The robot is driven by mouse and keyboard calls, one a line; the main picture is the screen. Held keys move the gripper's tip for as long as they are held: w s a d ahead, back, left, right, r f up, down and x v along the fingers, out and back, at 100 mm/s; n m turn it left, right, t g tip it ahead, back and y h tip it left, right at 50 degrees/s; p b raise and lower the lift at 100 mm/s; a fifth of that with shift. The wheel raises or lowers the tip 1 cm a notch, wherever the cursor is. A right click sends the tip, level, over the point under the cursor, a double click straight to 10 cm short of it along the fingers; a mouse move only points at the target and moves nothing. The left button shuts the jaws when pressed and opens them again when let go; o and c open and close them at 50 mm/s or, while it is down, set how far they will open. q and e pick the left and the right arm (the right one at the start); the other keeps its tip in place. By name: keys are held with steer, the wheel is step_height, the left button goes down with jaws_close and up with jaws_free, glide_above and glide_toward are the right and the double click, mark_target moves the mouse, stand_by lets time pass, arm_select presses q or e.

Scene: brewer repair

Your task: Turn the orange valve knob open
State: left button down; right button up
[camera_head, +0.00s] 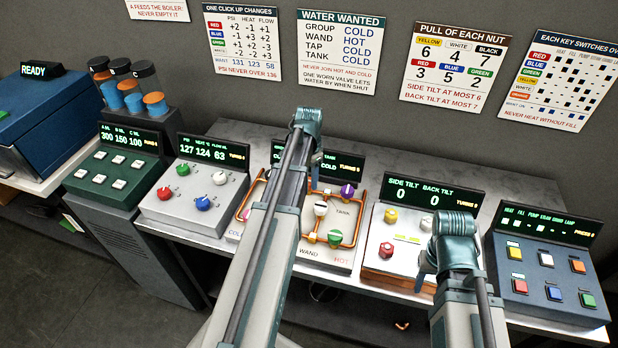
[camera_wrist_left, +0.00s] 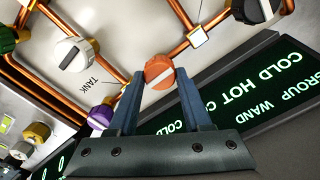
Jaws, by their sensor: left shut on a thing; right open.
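The orange valve knob (camera_wrist_left: 158,71) sits between the fingers of my left gripper (camera_wrist_left: 160,76) in the left wrist view. The gripper is shut on it. The knob's pale mark runs slanted, from lower left to upper right. The knob is on the valve panel (camera_head: 310,254) with copper pipes. The panel's display (camera_wrist_left: 262,88) reads COLD HOT beside GROUP WAND in the wrist view.
A green knob (camera_head: 335,238) is lower on the panel. The tilt panel (camera_head: 400,240) stands to the right, the dial panel (camera_head: 165,215) to the left.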

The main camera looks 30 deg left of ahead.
mark_target(309, 180)
stand_by(0.3)
arm_select(q)
steer(key=shift+c, duration=1.7)
jaws_free()
steer(key=shift+r, duration=0.15)
step_height(309, 180, up, 14)
steer(key=p, duration=1.4)
steer(key=shift+f, duration=0.2)
